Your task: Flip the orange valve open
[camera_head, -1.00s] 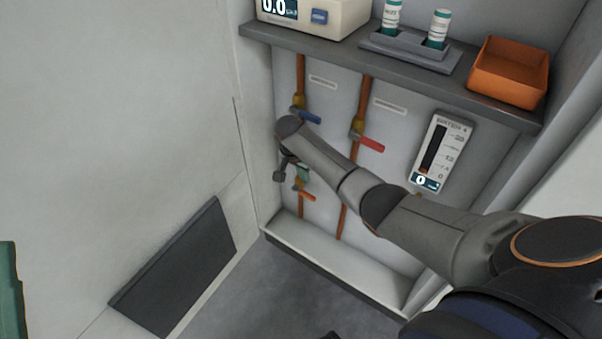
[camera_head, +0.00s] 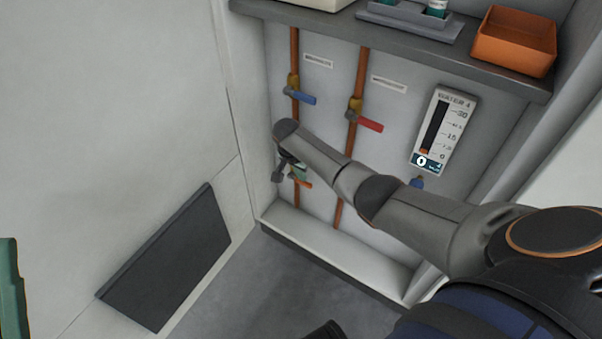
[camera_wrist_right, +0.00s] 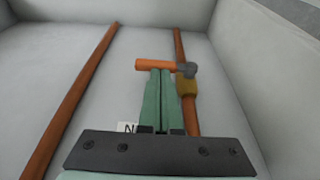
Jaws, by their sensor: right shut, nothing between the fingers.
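The orange valve handle (camera_head: 301,183) is low on the left copper pipe, partly behind my right gripper in the head view. In the right wrist view the orange handle (camera_wrist_right: 155,65) points left from a grey hub (camera_wrist_right: 187,70) above a brass fitting (camera_wrist_right: 187,88). My right gripper (camera_head: 299,171) has green fingers, shut with nothing between them. In the right wrist view the fingertips (camera_wrist_right: 160,73) overlap the lower edge of the handle's middle. I cannot tell whether they touch it.
Above are a blue-handled valve (camera_head: 300,97) and a red-handled valve (camera_head: 368,124). A gauge (camera_head: 442,130) hangs to the right. A shelf (camera_head: 400,40) with an orange bin (camera_head: 514,40) overhangs the panel. A raised ledge (camera_head: 335,245) runs along the bottom.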

